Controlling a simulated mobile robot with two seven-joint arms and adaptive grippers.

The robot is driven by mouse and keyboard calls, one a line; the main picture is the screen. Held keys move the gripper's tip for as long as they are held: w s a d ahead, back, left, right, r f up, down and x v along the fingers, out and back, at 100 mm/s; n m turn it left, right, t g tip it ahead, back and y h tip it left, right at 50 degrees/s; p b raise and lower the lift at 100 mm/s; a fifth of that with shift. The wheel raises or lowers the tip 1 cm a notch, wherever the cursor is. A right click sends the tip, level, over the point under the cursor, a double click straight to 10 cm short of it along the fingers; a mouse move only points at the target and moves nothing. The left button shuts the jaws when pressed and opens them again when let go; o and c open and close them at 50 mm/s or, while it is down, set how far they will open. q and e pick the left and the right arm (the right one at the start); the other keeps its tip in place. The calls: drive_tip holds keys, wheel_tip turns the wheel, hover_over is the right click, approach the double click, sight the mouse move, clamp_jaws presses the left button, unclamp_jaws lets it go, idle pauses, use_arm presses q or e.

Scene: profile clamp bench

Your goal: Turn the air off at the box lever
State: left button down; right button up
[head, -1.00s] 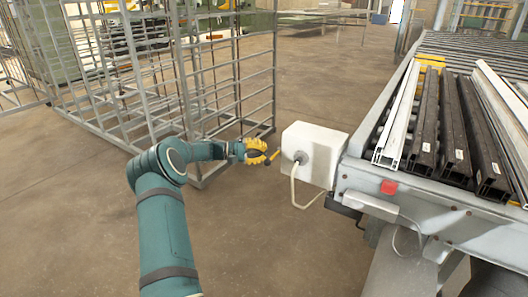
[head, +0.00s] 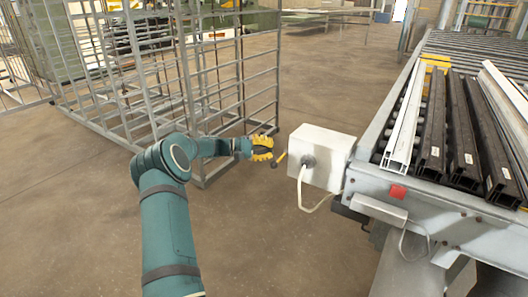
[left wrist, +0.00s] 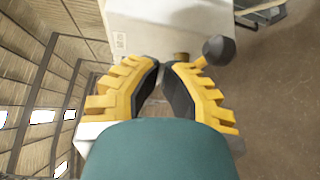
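The white box (head: 325,155) is fixed at the near left corner of the roller bench. Its lever (head: 280,159) has a short yellow arm ending in a dark round knob, on the box's left side. The lever slants down and left. My left gripper (head: 271,149) is just left of and above the lever, with yellow fingers and dark pads. In the left wrist view the fingers stand apart with a narrow gap between the tips, and nothing is held. The knob (left wrist: 218,50) lies beyond and right of the fingertips there. Contact cannot be told. My right gripper is not in view.
A pale cable (head: 302,195) loops below the box. The bench (head: 375,182) carries several white and dark profiles and a red button (head: 398,192). A grey wire rack (head: 215,95) stands behind my left arm. The floor between is clear.

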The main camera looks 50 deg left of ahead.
use_arm(q)
drive_tip(key=s+a+f, duration=0.3)
drive_tip(key=s+a, duration=0.1)
drive_tip(key=a, duration=0.3)
drive_tip(key=shift+s+a+f+p, duration=0.2)
drive_tip(key=shift+a+f+p, duration=0.05)
drive_tip(key=shift+f+p, duration=0.2)
drive_tip(key=shift+r, duration=0.1)
